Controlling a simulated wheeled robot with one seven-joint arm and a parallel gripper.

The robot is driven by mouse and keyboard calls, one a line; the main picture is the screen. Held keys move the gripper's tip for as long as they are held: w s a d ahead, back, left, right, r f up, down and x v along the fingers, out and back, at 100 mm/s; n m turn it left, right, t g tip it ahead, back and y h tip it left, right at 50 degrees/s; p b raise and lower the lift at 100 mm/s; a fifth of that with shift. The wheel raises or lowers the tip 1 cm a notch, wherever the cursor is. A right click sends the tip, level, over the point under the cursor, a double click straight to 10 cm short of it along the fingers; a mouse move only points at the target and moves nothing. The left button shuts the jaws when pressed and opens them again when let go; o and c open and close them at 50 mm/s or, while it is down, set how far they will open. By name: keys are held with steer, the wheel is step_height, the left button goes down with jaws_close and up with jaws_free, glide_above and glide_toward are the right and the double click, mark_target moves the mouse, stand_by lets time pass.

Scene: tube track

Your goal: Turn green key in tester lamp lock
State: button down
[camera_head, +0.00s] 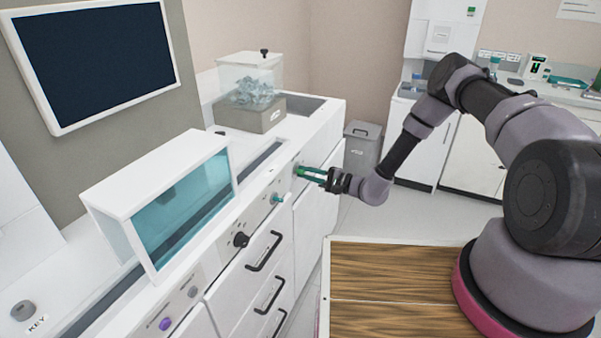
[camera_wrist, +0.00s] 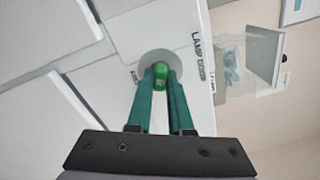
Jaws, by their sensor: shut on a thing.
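The green key (camera_wrist: 160,73) sits at the round grey lock plate (camera_wrist: 174,62) on the white cabinet front, beside lettering that seems to read "LAMP DOOR". My gripper (camera_wrist: 161,75) is shut on the green key, with one teal finger on each side of it. In the head view my gripper (camera_head: 302,171) reaches the cabinet front from the right, below the counter edge. The fingers hide most of the key and lock there. I cannot tell the key's turn angle.
A teal knob (camera_head: 277,198) and a black knob (camera_head: 240,240) are on the same front, above drawers with black handles (camera_head: 264,251). A teal-windowed white box (camera_head: 165,200) and a clear bin (camera_head: 250,85) stand on the counter. A grey waste bin (camera_head: 362,146) stands beyond.

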steer(key=n, duration=0.2)
steer(key=shift+n, duration=0.3)
steer(key=shift+w+a+r, duration=0.1)
steer(key=shift+a+r, duration=0.05)
steer(key=shift+a, duration=0.15)
stand_by(1.1)
steer(key=shift+n, duration=0.4)
steer(key=c, duration=1.2)
jaws_free()
steer(key=shift+n, duration=0.4)
steer(key=shift+c, duration=0.2)
steer(key=o, duration=0.5)
steer(key=shift+d, duration=0.1)
